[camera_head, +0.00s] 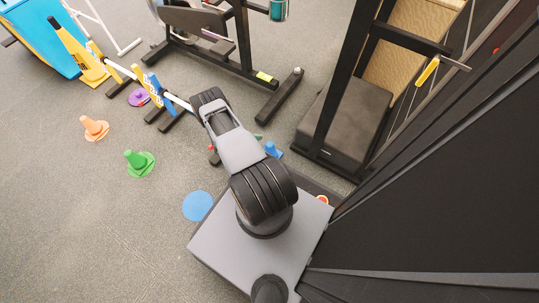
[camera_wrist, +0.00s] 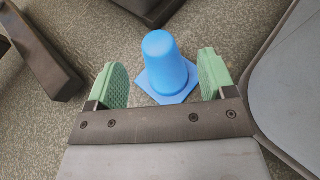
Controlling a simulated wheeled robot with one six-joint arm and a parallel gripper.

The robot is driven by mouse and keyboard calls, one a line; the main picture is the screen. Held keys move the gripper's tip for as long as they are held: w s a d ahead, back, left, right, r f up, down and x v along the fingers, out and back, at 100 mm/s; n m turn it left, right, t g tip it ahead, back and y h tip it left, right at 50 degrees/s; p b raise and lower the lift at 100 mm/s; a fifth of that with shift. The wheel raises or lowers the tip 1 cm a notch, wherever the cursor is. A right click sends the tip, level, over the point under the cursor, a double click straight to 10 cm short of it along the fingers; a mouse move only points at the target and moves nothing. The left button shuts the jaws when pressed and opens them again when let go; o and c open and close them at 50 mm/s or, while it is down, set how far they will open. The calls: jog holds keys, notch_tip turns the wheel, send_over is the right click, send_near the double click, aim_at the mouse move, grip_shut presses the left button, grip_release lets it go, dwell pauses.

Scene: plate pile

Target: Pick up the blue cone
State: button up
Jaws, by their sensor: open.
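The blue cone (camera_wrist: 166,62) stands upright on the grey floor in the wrist view, its square base flat on the ground. My gripper (camera_wrist: 162,80) is open, with its two green-padded fingers apart and the cone between and just beyond them in the picture. Nothing is held. In the head view the blue cone (camera_head: 272,150) shows small beside my arm, partly hidden by it. My gripper's fingers are mostly hidden behind my arm there.
An orange cone (camera_head: 95,128), a green cone (camera_head: 139,162) and a purple cone (camera_head: 139,97) stand to the left. A flat blue disc (camera_head: 198,206) lies on the floor. A dark padded bench (camera_head: 344,120) and black rack are close on the right. Open floor lies at lower left.

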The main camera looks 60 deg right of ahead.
aim_at(271, 145)
jog(key=shift+x, duration=1.05)
jog(key=b+x, duration=0.2)
jog(key=x, duration=0.2)
jog(key=shift+w+f, duration=0.1)
jog(key=shift+f, duration=0.05)
jog(key=shift+s+d+f+b, duration=0.15)
jog(key=shift+s+d+b, duration=0.15)
jog(key=shift+s+d, duration=0.15)
jog(key=c, duration=1.3)
